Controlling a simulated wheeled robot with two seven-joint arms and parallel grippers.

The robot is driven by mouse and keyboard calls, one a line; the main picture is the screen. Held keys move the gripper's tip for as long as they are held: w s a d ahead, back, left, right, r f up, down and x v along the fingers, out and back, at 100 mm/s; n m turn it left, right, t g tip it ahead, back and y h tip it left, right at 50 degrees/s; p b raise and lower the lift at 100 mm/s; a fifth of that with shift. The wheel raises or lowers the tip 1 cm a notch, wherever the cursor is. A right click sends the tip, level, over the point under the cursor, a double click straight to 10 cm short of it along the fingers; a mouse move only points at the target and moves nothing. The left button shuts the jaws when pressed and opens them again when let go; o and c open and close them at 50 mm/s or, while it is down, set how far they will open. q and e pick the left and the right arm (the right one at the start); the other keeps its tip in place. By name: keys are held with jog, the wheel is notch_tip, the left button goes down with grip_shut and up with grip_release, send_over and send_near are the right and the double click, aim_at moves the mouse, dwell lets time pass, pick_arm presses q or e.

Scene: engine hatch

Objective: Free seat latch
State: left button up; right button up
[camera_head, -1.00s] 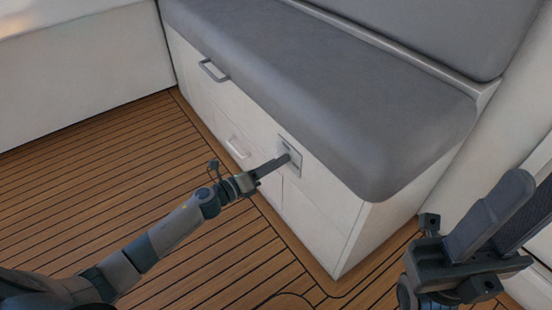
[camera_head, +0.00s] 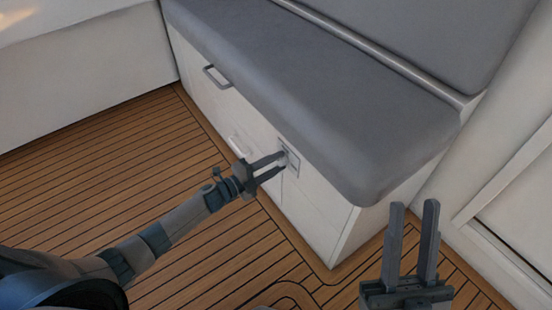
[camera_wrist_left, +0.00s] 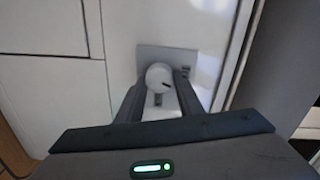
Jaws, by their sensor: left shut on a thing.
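The seat latch is a pale round knob (camera_wrist_left: 158,74) on a grey rectangular plate (camera_wrist_left: 190,60), in the left wrist view. The plate also shows in the head view (camera_head: 291,164), on the front of the white seat base under the cushion. My left gripper (camera_head: 282,160) reaches the plate from the left. Its fingers are on both sides of the knob and shut on it. The fingers partly hide the plate. My right gripper (camera_head: 414,206) stands at the lower right, fingers pointing up, parted and empty.
The grey seat cushion (camera_head: 300,100) overhangs the white base front. A grey handle (camera_head: 215,77) and a white handle (camera_head: 237,147) are further left on that front. The plank floor (camera_head: 110,180) is clear on the left. A white wall panel (camera_head: 500,170) is at the right.

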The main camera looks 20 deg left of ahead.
pick_arm(q)
jog(key=n+p, duration=0.1)
jog(key=n, duration=0.2)
jog(key=shift+p, duration=0.3)
jog(key=shift+n, duration=0.6)
pick_arm(e)
jog(key=a+f+g, duration=0.3)
jog(key=f+g, duration=0.1)
jog(key=f, duration=0.1)
jog(key=shift+s+f+h, duration=0.15)
jog(key=shift+f+h, duration=0.15)
jog(key=shift+a, duration=0.1)
pick_arm(q)
jog(key=o, duration=1.1)
jog(key=shift+c, duration=0.2)
jog(key=shift+s+a+p, duration=0.1)
jog(key=shift+a+p, duration=0.05)
jog(key=shift+p, duration=0.15)
